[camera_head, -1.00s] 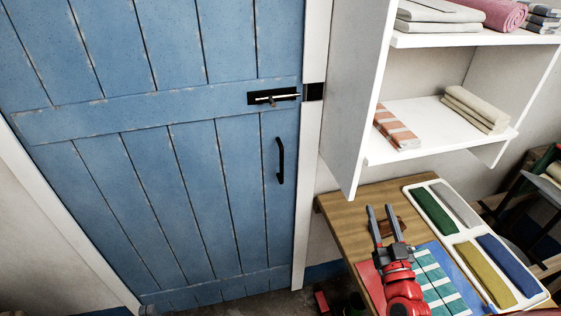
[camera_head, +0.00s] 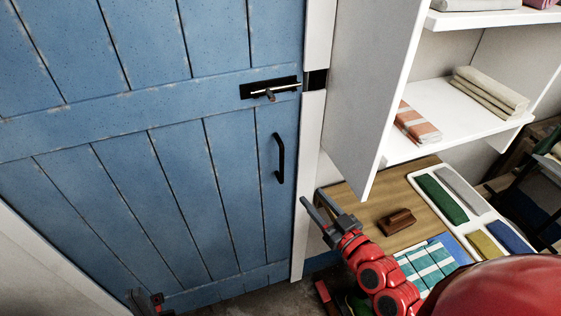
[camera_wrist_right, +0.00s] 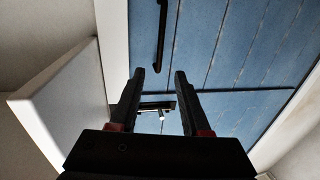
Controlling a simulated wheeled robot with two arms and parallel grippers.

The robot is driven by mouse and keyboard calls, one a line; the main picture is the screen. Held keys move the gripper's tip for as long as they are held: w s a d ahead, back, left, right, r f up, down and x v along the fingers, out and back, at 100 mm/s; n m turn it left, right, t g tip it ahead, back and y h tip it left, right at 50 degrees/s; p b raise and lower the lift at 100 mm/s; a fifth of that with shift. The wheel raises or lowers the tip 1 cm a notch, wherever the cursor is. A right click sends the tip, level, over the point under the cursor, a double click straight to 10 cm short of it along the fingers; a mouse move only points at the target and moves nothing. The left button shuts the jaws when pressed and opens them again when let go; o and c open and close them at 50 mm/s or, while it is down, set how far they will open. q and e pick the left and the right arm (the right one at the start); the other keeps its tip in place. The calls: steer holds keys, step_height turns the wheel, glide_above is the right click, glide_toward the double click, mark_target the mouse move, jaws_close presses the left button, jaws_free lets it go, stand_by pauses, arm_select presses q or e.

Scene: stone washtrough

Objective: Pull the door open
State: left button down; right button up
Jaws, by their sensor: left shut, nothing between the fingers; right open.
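The blue plank door (camera_head: 170,180) stands shut in its white frame in the head view. Its black vertical handle (camera_head: 280,158) is near the right edge, below a slide bolt (camera_head: 268,91) on a black plate. I cannot tell whether the bolt's tip enters the black keeper (camera_head: 317,80) on the frame. My right gripper (camera_head: 312,199) is open and empty, lower right of the handle and apart from it. In the right wrist view the open fingers (camera_wrist_right: 160,72) point toward the door, with the handle (camera_wrist_right: 161,35) beyond them. My left gripper (camera_head: 141,297) is shut and empty at the lower left.
A white shelf unit (camera_head: 372,95) with folded cloths stands right of the door. Below it a wooden table (camera_head: 360,207) holds a brown block (camera_head: 397,221), a white tray (camera_head: 415,178) of coloured cloths and a striped cloth (camera_head: 430,262). Floor space before the door is narrow.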

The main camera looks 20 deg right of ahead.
steer(key=b, duration=0.3)
glide_toward(283, 162)
steer(key=p+x, duration=0.2)
steer(key=x, duration=0.8)
steer(key=shift+w+a, duration=0.1)
steer(key=shift+w, duration=0.2)
steer(key=shift+f, duration=0.1)
jaws_close()
stand_by(0.7)
